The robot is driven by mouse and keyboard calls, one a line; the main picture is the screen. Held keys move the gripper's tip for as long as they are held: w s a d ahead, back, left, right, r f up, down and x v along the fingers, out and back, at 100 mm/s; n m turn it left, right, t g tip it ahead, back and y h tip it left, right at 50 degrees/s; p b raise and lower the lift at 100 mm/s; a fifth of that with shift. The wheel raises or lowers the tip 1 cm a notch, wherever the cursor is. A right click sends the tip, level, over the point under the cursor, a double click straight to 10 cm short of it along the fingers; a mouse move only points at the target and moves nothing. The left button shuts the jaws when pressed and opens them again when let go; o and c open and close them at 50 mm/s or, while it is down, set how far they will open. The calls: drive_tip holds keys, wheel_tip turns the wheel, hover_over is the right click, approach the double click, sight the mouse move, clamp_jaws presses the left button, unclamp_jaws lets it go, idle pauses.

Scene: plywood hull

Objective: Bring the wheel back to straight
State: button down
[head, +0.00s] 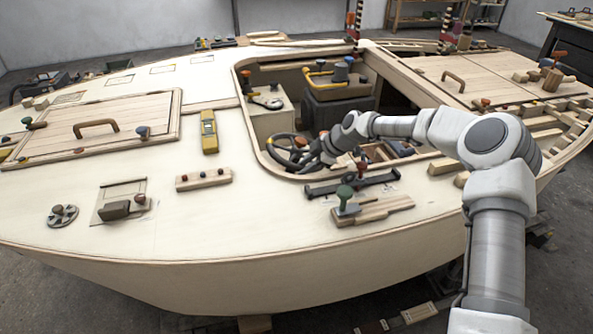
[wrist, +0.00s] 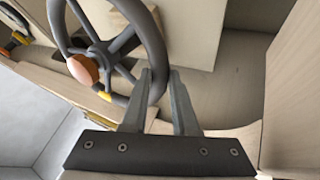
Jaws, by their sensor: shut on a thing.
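The steering wheel (head: 283,137) sits in the cockpit opening of the hull, dark, with several spokes. In the wrist view its dark rim (wrist: 148,28) fills the upper left, with an orange-brown knob (wrist: 82,68) and a yellow mark (wrist: 104,96) low on the rim. My gripper (wrist: 160,72) is at the rim's right side, its two fingers close together and shut on the rim. The exact contact is partly hidden by the fingers. In the head view my gripper (head: 322,154) is at the wheel's right side and covers part of it.
The cockpit coaming (head: 262,160) surrounds the wheel closely. A dark seat box (head: 338,110) stands behind it. A yellow level (head: 209,131) lies to the left.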

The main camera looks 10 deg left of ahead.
drive_tip(key=shift+w+d+f+n+g+y+b, duration=0.15)
drive_tip(key=shift+w+d+n+g+y+b, duration=0.2)
drive_tip(key=shift+n, duration=0.3)
drive_tip(key=shift+w+d+f+n+g+y+b, duration=0.1)
drive_tip(key=shift+w+d+f+n+b, duration=0.1)
drive_tip(key=shift+d+n+b, duration=0.35)
drive_tip(key=shift+w+d+f+n+g+y+b, duration=0.15)
drive_tip(key=shift+w+d+n+g+b, duration=0.1)
drive_tip(key=shift+d+n, duration=0.4)
drive_tip(key=shift+a, duration=0.15)
drive_tip(key=c, duration=1)
unclamp_jaws()
drive_tip(key=p+v, duration=0.3)
drive_tip(key=v, duration=1.4)
drive_tip(key=shift+r+p, duration=0.25)
drive_tip(key=shift+p, duration=0.1)
